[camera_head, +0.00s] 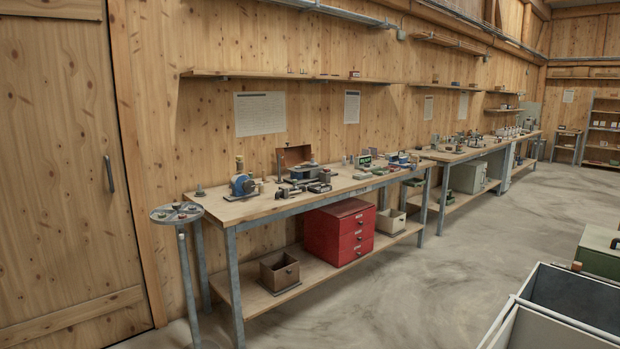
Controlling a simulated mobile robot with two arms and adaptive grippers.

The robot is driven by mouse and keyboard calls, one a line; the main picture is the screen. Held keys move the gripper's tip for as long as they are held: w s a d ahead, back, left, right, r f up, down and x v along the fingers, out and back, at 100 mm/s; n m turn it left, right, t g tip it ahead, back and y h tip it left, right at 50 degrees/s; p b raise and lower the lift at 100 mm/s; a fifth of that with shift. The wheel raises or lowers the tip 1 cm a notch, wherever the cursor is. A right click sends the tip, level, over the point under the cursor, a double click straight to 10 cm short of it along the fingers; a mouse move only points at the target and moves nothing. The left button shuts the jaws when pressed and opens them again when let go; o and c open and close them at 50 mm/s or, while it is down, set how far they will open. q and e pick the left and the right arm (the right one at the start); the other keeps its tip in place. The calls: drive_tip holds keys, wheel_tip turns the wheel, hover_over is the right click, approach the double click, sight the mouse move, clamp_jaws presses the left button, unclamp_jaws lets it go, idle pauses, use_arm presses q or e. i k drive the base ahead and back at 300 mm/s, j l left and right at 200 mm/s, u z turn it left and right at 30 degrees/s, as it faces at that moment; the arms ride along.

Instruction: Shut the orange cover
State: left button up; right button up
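No clearly orange cover stands out in the head view. A brown-orange upright panel (294,157) stands at the back of the near workbench, behind small tools. It may be a raised lid, but I cannot tell what it belongs to. A small orange-brown piece (577,266) shows at the back corner of a grey open-topped bin at the lower right; it is too small to identify. Neither of my grippers is in view.
The near workbench (240,210) runs along the wooden wall, with a red drawer cabinet (330,232) on its lower shelf. A round stand (176,213) is at its left end. The grey bin (524,302) fills the lower right. The concrete floor between is clear.

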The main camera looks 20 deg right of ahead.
sight(300, 154)
drive_tip(key=i+u, duration=0.15)
drive_tip(key=i, duration=0.6)
drive_tip(key=i+z, duration=0.25)
drive_tip(key=i, duration=0.2)
drive_tip(key=i+j+z, duration=0.1)
drive_tip(key=i+z, duration=0.15)
drive_tip(key=i, duration=0.25)
drive_tip(key=i+j+z, duration=0.25)
drive_tip(key=i, duration=0.2)
drive_tip(key=i+l+z, duration=0.3)
drive_tip(key=z, duration=0.15)
drive_tip(key=i+l+z, duration=0.1)
drive_tip(key=i+z, duration=0.3)
drive_tip(key=i, duration=0.15)
drive_tip(key=i+z, duration=0.45)
drive_tip(key=i+j+z, duration=0.1)
drive_tip(key=i+z, duration=0.5)
drive_tip(key=i, duration=0.55)
drive_tip(key=i+j+z, duration=0.15)
drive_tip(key=i, duration=0.5)
drive_tip(key=i+j+z, duration=0.1)
drive_tip(key=i, duration=0.6)
drive_tip(key=i+l+u, duration=0.25)
drive_tip(key=i, duration=0.3)
drive_tip(key=i+l+u, duration=0.3)
drive_tip(key=i, duration=0.25)
drive_tip(key=u, duration=2.3)
